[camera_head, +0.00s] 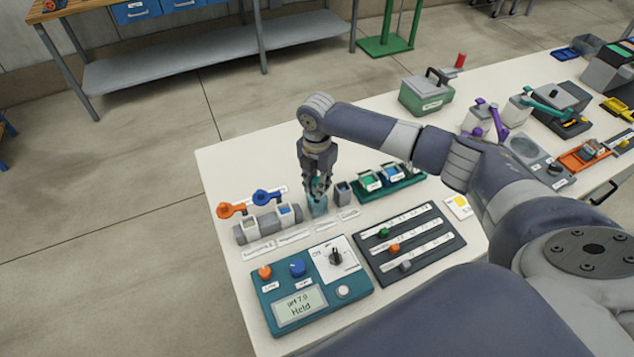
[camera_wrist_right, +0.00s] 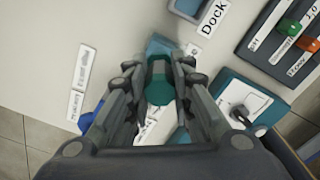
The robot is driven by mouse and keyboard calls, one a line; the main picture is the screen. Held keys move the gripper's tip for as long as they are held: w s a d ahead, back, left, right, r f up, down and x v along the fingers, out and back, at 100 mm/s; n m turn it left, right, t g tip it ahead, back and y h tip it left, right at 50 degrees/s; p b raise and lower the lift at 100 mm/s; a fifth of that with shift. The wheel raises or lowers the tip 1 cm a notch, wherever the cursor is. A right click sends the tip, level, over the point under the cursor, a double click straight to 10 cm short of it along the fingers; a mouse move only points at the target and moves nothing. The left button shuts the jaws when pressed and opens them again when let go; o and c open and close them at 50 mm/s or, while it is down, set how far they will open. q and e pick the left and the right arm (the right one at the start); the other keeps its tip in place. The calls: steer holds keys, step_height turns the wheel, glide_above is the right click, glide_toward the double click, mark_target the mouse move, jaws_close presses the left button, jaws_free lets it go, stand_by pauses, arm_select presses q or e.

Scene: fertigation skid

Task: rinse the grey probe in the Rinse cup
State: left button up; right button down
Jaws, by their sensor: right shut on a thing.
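My right gripper (camera_head: 318,185) points down over the light-blue cup (camera_head: 318,208) in the row behind the meter. In the wrist view the gripper (camera_wrist_right: 159,88) is shut on the teal head of the probe (camera_wrist_right: 158,82). The probe's lower part is hidden, so I cannot tell how deep it reaches into the cup. The cup also shows behind the fingers in the wrist view (camera_wrist_right: 156,47). The grey dock (camera_head: 343,193) stands just right of the cup and looks empty. My left gripper is not in view.
Left of the cup are open containers with an orange lid (camera_head: 231,210) and a blue lid (camera_head: 267,197). In front are the teal meter (camera_head: 268,314), reading pH 7.0 Held, and a dark slider panel (camera_head: 435,255). A green rack (camera_head: 405,188) stands right of the dock.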

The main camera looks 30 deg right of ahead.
steer(key=shift+r+p, duration=0.6)
steer(key=shift+r, duration=0.1)
steer(key=shift+f, duration=0.2)
steer(key=shift+f+b, duration=0.35)
steer(key=shift+f, duration=0.3)
steer(key=shift+r, duration=0.15)
steer(key=shift+r+p, duration=0.7)
steer(key=shift+p, duration=0.25)
steer(key=shift+f, duration=0.1)
